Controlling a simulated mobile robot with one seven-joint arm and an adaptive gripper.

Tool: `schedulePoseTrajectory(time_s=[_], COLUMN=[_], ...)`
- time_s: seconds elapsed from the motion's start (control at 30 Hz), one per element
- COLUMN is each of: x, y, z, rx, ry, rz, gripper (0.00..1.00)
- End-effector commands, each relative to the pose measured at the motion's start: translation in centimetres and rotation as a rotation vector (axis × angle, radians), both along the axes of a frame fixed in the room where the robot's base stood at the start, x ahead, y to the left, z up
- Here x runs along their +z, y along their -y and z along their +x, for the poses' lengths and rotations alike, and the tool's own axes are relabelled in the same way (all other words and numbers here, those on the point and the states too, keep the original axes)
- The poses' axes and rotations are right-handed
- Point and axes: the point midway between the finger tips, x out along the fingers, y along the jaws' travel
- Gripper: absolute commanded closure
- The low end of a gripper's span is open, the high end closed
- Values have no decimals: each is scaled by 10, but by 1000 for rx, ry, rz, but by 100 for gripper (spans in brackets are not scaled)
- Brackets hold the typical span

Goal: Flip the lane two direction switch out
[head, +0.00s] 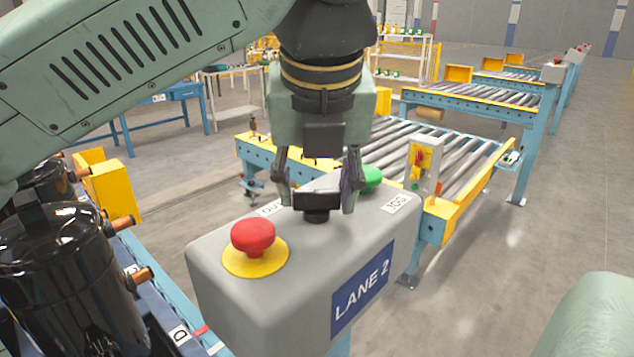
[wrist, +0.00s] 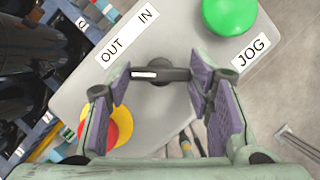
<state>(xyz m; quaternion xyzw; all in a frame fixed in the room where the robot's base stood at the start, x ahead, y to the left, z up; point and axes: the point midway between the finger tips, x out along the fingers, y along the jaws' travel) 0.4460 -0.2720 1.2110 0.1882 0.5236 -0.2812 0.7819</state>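The lane two direction switch is a black selector knob (head: 318,199) on top of a grey control box (head: 300,305) with a blue LANE 2 plate. In the wrist view the knob (wrist: 162,75) lies crosswise between my fingers, its white mark at its left end, nearer the OUT label (wrist: 112,49) than the IN label (wrist: 148,13). My gripper (head: 318,195) points down with one finger at each end of the knob. It looks closed onto the knob's ends; exact contact is hard to see. In the wrist view the fingers (wrist: 160,82) frame the knob.
A red stop button (head: 253,237) on a yellow disc sits at the near left of the box top. A green JOG button (head: 371,178) is close behind my right finger. Black compressors (head: 60,265) stand at the left. A roller conveyor (head: 380,150) lies behind the box.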

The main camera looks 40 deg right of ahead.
Motion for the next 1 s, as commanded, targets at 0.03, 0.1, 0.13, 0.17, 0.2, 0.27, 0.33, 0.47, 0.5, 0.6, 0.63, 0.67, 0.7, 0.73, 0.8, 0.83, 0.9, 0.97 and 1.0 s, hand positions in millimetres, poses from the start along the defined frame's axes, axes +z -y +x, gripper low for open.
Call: schedulePoseTrajectory(time_s=[0.03,0.1,0.13,0.17,0.2,0.27,0.33,0.47,0.5,0.6,0.63,0.67,0.7,0.73,0.8,0.83,0.9,0.97,1.0], x=[0,0,0,0,0,0,0,0,0,0,0,0,0,0,0,0,0,0,0], y=[0,0,0,0,0,0,0,0,0,0,0,0,0,0,0,0,0,0,-1], z=[0,0,0,0,0,0,0,0,0,0,0,0,0,0,0,0,0,1,1], rx=[0,0,-1,-1,-1,-1,-1,-1,-1,-2,-2,-2,-2,-2,-2,-4,-17,-40,-62], ry=[0,0,0,0,0,1,1,0,0,1,1,1,1,1,1,1,1,0,1], rz=[0,0,0,0,0,0,0,-1,-1,-1,-1,-1,-1,-1,-1,-1,-1,-1,-2], gripper=[48,44,42,40,37,33,33,33,33,33,33,33,33,33,33,33,33,33,33])
